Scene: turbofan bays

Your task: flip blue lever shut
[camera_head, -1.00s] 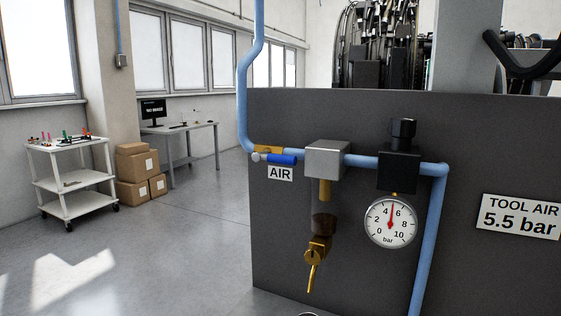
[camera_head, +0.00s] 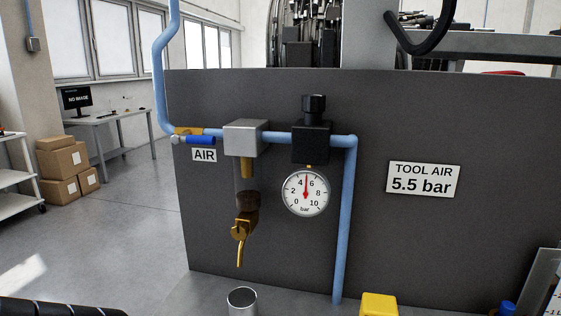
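The blue lever (camera_head: 200,140) is on a brass valve (camera_head: 188,130) at the left end of the air line, just above the AIR label (camera_head: 204,155). It lies nearly level, in line with the light blue pipe (camera_head: 160,85). Its pivot end is at the left. Neither gripper shows in the head view, and nothing touches the lever.
Right of the valve are a grey filter block (camera_head: 245,138) with a brass drain cock (camera_head: 240,230), a black regulator (camera_head: 312,140) and a gauge (camera_head: 306,192) reading near 5. Below stand a metal cup (camera_head: 242,301) and a yellow object (camera_head: 379,304). Boxes (camera_head: 62,165) stand left.

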